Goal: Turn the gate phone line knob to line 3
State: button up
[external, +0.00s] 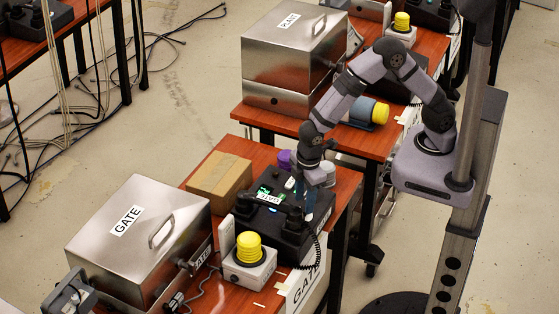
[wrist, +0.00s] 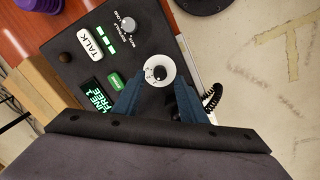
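The gate phone (external: 268,222) is a black desk phone on the near wooden table. In the wrist view its line knob (wrist: 159,72) is a small dark knob on a round white dial. The phone's screen (wrist: 97,95) shows green text that seems to read "LINE 1 FREE". My gripper (external: 310,207) points down over the phone's right part. In the wrist view my gripper (wrist: 158,84) has its blue fingers apart, one on each side of the dial's near edge, with a gap between them. I cannot tell whether they touch the knob.
A TALK button (wrist: 89,41), a green button (wrist: 114,80) and another knob (wrist: 127,24) sit close by on the phone. A yellow-topped beacon (external: 249,250), a cardboard box (external: 219,176) and the metal GATE box (external: 140,235) share the table. A coiled cord (wrist: 212,98) hangs at the phone's edge.

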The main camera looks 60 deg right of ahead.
aim_at(303, 209)
jog(key=shift+w+d+f, duration=0.1)
jog(key=shift+w+f, duration=0.05)
jog(key=shift+f, duration=1.45)
jog(key=shift+c, duration=0.7)
grip_shut()
